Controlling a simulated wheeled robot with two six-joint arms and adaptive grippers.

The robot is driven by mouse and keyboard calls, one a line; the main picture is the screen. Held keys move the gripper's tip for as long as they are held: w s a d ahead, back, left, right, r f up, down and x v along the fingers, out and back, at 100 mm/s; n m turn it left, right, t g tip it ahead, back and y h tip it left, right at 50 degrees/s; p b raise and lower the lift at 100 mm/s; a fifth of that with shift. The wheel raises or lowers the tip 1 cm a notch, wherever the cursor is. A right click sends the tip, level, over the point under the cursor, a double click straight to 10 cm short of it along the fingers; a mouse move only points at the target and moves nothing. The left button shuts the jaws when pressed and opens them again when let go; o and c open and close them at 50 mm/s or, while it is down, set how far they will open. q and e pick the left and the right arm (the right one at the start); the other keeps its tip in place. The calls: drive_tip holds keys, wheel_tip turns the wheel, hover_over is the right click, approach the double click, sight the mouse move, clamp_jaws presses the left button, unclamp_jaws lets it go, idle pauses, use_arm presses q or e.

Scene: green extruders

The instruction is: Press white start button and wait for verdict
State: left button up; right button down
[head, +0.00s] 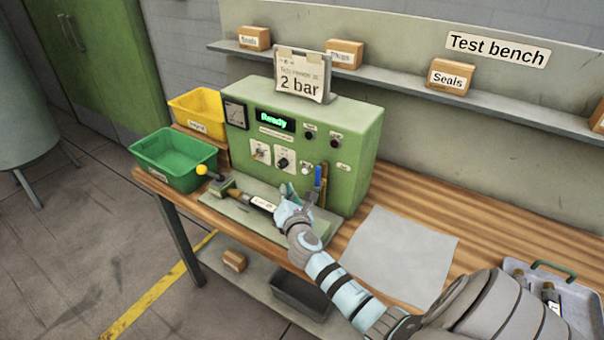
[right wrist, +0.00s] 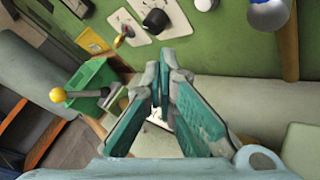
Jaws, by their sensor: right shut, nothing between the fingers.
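The green test machine (head: 345,165) stands on the bench with its display (head: 275,121) reading "Ready". The white button (head: 306,169) is low on its front panel, right of a black knob (head: 283,162); it also shows at the top edge of the right wrist view (right wrist: 205,4). My right gripper (head: 288,196) is shut and empty, in front of the panel, below the button and apart from it. Its fingers (right wrist: 165,72) meet in the right wrist view. A labelled cylindrical part (head: 262,202) lies in the fixture, partly hidden by my gripper. My left gripper is out of view.
A yellow-knobbed lever (head: 201,170) is left of the part. A green bin (head: 172,160) and yellow bin (head: 196,112) are at left. A grey sheet (head: 400,248) and a tray (head: 530,272) lie right.

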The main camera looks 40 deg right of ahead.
sight(305, 171)
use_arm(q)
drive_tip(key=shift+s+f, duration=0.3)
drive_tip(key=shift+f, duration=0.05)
use_arm(e)
drive_tip(key=d, duration=0.4)
drive_tip(key=shift+w+d+r, duration=0.15)
drive_tip(key=shift+w+d, duration=0.15)
drive_tip(key=shift+w, duration=0.05)
drive_tip(key=shift+s+r, duration=0.1)
drive_tip(key=shift+d, duration=0.15)
idle(0.6)
drive_tip(key=shift+d, duration=0.25)
drive_tip(key=shift+w+d, duration=0.25)
drive_tip(key=shift+d, duration=0.05)
idle(0.6)
drive_tip(key=shift+a, duration=0.15)
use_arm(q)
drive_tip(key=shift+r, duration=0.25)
use_arm(e)
drive_tip(key=shift+s+a, duration=0.25)
drive_tip(key=shift+a, duration=0.35)
